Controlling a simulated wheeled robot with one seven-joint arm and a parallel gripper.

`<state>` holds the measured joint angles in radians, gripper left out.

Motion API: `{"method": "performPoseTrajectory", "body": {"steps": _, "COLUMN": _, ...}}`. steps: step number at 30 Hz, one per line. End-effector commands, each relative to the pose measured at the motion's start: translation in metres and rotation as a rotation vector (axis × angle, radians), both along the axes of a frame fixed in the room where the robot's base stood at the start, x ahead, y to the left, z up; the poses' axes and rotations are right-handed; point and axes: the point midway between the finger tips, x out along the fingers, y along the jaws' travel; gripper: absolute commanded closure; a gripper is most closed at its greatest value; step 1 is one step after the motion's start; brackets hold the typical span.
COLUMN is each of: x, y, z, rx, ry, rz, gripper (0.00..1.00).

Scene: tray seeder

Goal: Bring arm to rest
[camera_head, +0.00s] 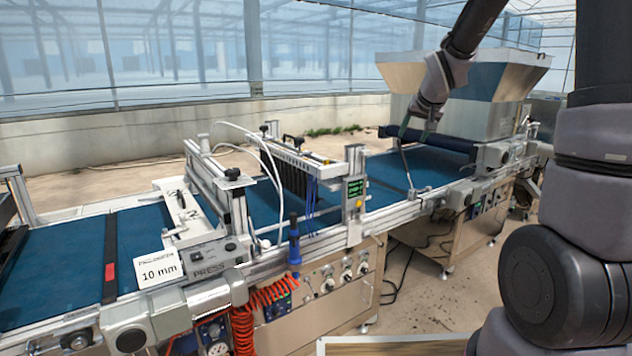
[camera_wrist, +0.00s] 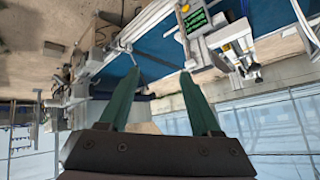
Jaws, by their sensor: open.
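My gripper (camera_head: 416,134) is at the end of my raised arm, which reaches in from the upper right in the head view. It hangs above the far part of the blue conveyor belt (camera_head: 378,174), in front of the large metal hopper (camera_head: 487,103). In the wrist view my gripper (camera_wrist: 158,74) shows two green fingers spread wide apart, with nothing held between them. A thin grey rod (camera_head: 406,168) stands just below the fingers in the head view; I cannot tell whether they touch.
The seeder line runs from lower left to upper right. A press unit (camera_head: 207,258), a "10 mm" sign (camera_head: 160,269), a blue-handled tool (camera_head: 294,246) and a red coiled hose (camera_head: 243,325) are at the left. A green-lit display (camera_head: 355,188) stands mid-line. Bare floor (camera_head: 425,290) lies before it.

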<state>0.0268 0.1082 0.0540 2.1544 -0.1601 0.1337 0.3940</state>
Motion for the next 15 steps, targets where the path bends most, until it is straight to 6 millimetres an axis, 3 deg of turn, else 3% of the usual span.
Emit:
{"method": "performPoseTrajectory", "body": {"steps": 1, "x": -0.022, "y": -0.002, "z": 0.020, "rx": 0.003, "ry": 0.002, "rz": -0.012, "gripper": 0.35}}
{"method": "performPoseTrajectory", "body": {"steps": 6, "x": -0.100, "y": -0.004, "z": 0.060, "rx": 0.029, "ry": 0.044, "rz": -0.041, "gripper": 0.35}}
{"method": "performPoseTrajectory", "body": {"steps": 15, "x": -0.241, "y": 0.009, "z": 0.090, "rx": 0.128, "ry": 0.114, "rz": -0.035, "gripper": 0.35}}
